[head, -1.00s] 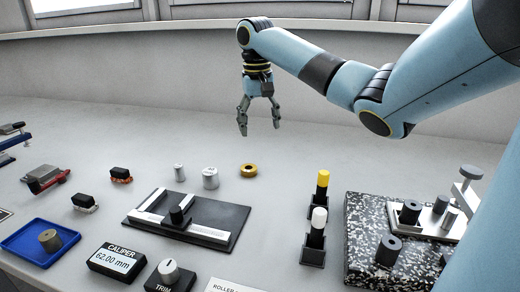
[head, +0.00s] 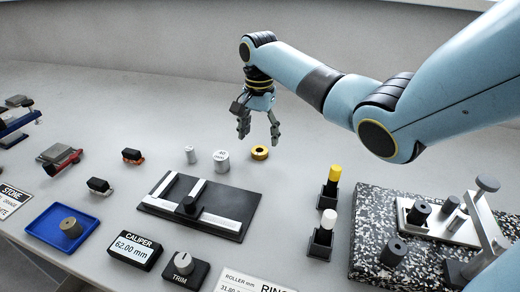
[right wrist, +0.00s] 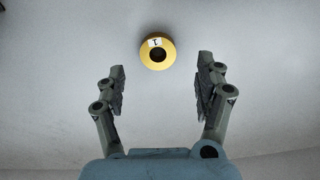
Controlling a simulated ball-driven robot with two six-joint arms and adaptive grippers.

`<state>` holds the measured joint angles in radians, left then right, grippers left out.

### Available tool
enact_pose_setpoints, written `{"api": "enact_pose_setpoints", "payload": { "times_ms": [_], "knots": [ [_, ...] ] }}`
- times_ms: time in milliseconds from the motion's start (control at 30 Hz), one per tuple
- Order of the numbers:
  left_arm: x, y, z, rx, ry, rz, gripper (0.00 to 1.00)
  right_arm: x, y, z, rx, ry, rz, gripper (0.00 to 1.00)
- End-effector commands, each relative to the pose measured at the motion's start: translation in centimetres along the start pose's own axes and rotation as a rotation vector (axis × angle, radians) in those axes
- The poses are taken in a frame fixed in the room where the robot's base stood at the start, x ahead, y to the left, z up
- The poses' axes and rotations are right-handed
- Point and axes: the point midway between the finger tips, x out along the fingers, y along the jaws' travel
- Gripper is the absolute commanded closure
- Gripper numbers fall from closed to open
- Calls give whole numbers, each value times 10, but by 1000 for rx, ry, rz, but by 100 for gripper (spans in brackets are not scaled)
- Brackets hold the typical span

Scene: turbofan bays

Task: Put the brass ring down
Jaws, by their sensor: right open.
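The brass ring (head: 260,153) lies flat on the grey bench, behind the black fixture plate and right of two metal cylinders. In the right wrist view the brass ring (right wrist: 157,52) shows a small white label and a dark hole, just beyond the fingertips and between their lines. My right gripper (head: 259,139) is open and empty, above and slightly behind the ring, pointing down. Its two fingers (right wrist: 160,75) stand wide apart and do not touch the ring. My left gripper is in neither view.
Metal cylinders (head: 221,161) stand left of the ring. A black plate with white rails (head: 222,215) lies in front. Yellow-topped (head: 333,173) and white-topped (head: 328,220) pieces stand in black holders at right, beside a speckled slab (head: 375,205). A blue tray (head: 42,224) is front left.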

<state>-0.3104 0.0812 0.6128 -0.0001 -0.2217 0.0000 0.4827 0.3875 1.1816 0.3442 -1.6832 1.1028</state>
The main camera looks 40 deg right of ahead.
Motion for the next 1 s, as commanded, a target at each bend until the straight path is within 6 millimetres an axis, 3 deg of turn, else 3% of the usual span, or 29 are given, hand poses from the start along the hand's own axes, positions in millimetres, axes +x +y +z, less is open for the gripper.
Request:
{"api": "enact_pose_setpoints", "payload": {
  "times_ms": [100, 200, 533, 1000],
  "knots": [
    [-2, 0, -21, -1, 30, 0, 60, 20, 3, 3, 0, -4, 4, 29],
    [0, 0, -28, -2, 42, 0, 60, 35, 2, 3, 0, -3, 3, 29],
    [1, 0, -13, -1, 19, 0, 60, 44, 2, 3, -1, 0, 1, 29],
    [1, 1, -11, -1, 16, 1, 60, 44, 2, 3, -1, 0, 1, 90]
  ]
}}
